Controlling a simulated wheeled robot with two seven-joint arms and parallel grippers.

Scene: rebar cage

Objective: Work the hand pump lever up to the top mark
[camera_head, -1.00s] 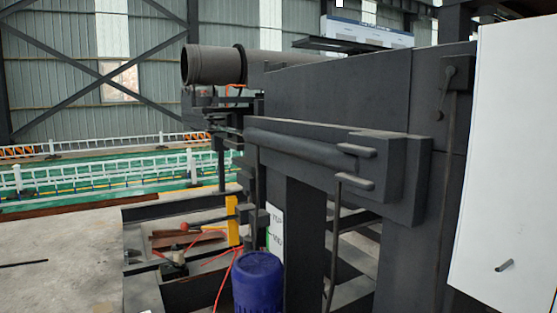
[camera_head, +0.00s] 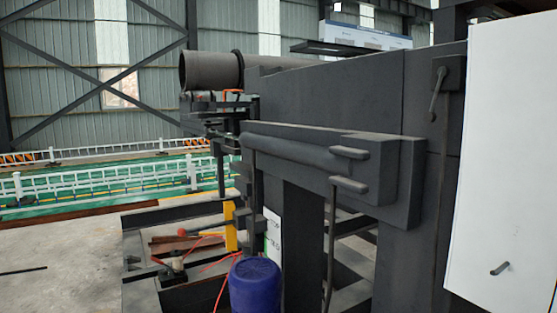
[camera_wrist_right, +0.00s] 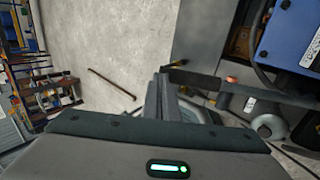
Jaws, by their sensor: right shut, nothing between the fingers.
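In the head view a red ball knob (camera_head: 183,231) sits at the end of a thin dark rod, low left of the big machine. I take this rod for the pump lever but cannot be sure. It looks roughly level. A white plate (camera_head: 272,235) with dark lettering and a green strip stands to its right, the lettering too blurred to read. In the right wrist view my right gripper (camera_wrist_right: 170,82) is shut and empty, close to a dark bar (camera_wrist_right: 265,92) with a small orange spot. Contact cannot be told. My left gripper is in neither view.
A blue motor-like drum (camera_head: 255,286), a yellow post (camera_head: 230,226) and red cables stand near the knob. A dark machine frame (camera_head: 350,90) and a white cabinet (camera_head: 510,150) fill the right. A blue box (camera_wrist_right: 300,35) and open concrete floor (camera_wrist_right: 105,45) show in the wrist view.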

